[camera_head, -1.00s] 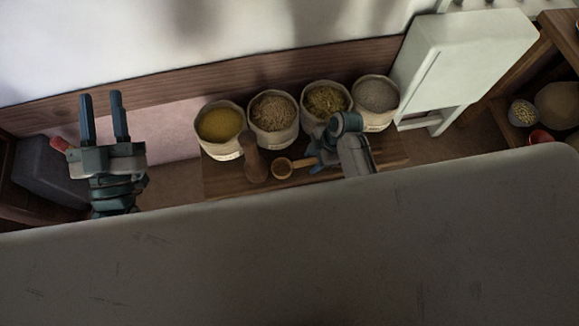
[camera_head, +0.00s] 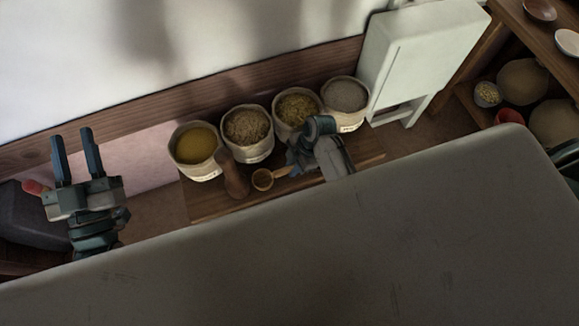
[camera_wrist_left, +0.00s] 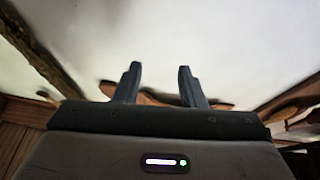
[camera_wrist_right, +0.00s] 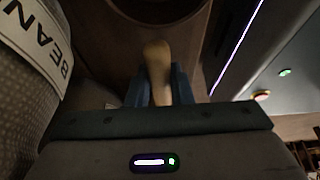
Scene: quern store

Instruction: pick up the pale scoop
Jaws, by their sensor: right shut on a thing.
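The pale scoop (camera_head: 262,179) is small and tan, with a round bowl, at the front of the wooden board in the head view. Its handle runs right to my right gripper (camera_head: 293,166). In the right wrist view the pale handle (camera_wrist_right: 156,58) stands between the two fingers of my right gripper (camera_wrist_right: 158,85), which are shut on it. The bowl is dark at the top of that view. I cannot tell whether the scoop is clear of the board. My left gripper (camera_head: 73,138) is open and empty at the left, fingers pointing up; its fingers also show in the left wrist view (camera_wrist_left: 159,78).
Several filled sacks (camera_head: 198,165) stand in a row behind the scoop. A brown wooden pestle-like piece (camera_head: 235,178) stands close left of the bowl. A white cabinet (camera_head: 415,55) is behind right. A sack labelled BEAN (camera_wrist_right: 45,45) is close left of my right gripper.

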